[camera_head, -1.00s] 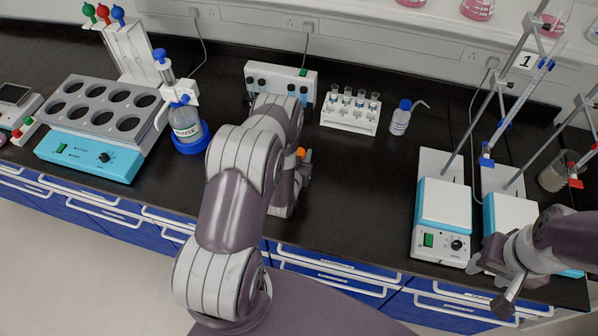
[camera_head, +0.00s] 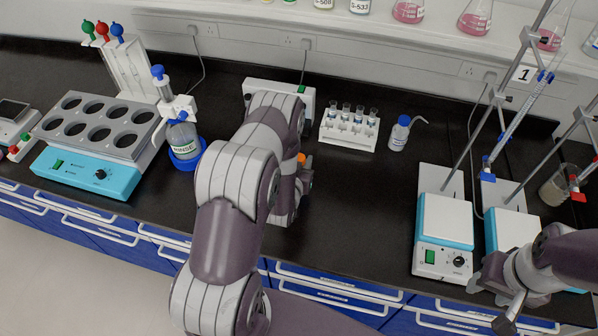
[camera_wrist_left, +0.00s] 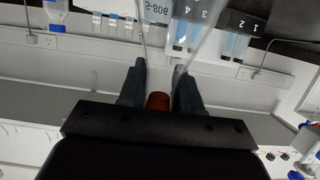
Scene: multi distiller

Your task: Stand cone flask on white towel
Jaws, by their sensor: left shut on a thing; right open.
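Clear glass edges of a cone flask (camera_wrist_left: 176,58) flare out beyond the fingertips in the left wrist view. In the head view my left arm hides most of the gripper and flask; a bit of orange (camera_head: 301,158) shows beside it. My right gripper (camera_head: 490,302) is open and empty at the lower right, by the front of the hotplate stirrers. I cannot make out a white towel in any view.
A vial rack (camera_head: 348,131) and a small wash bottle (camera_head: 398,133) stand behind. A rinse bottle (camera_head: 183,137) and heating block (camera_head: 97,125) are left. Hotplate stirrers (camera_head: 445,222) with stands are right. Black bench (camera_head: 360,205) is clear in the middle. Pink flasks (camera_head: 477,17) stand on the shelf.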

